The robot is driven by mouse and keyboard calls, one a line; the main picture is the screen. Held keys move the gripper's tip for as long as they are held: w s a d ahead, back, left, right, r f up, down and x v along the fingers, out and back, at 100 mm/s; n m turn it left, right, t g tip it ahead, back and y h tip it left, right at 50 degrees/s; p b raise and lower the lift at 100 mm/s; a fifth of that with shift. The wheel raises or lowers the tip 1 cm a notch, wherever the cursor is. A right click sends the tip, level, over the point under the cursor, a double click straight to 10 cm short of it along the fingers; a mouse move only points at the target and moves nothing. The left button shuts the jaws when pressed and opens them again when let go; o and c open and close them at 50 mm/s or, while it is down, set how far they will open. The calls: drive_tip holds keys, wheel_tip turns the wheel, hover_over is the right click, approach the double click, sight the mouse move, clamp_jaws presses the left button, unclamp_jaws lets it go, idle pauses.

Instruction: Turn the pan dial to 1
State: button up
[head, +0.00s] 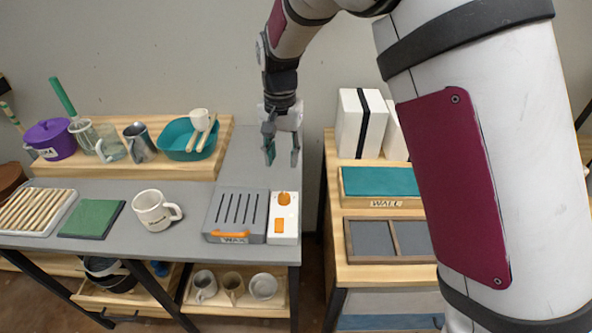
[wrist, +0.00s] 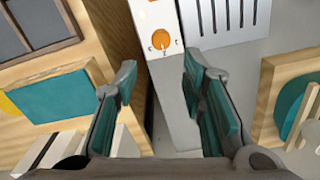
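The orange round dial (head: 284,198) sits on a white control panel (head: 292,238) at the right of the grey slotted wax pan (head: 222,217). My gripper (head: 282,158) is open and empty, pointing down above the table behind the panel. In the wrist view my gripper (wrist: 160,70) has its fingers apart, with the dial beyond them, untouched.
A white mug (head: 155,210) stands left of the pan, and a green block (head: 92,218) lies further left. A wooden riser (head: 205,170) holds a teal basin (head: 185,138) and jugs. A separate wooden shelf with a teal tray (head: 382,181) stands right, across a gap.

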sight(284, 195)
drive_tip(key=f, duration=1.4)
drive_tip(key=shift+w+f+p, duration=0.25)
drive_tip(key=shift+w+p, duration=0.15)
clamp_jaws()
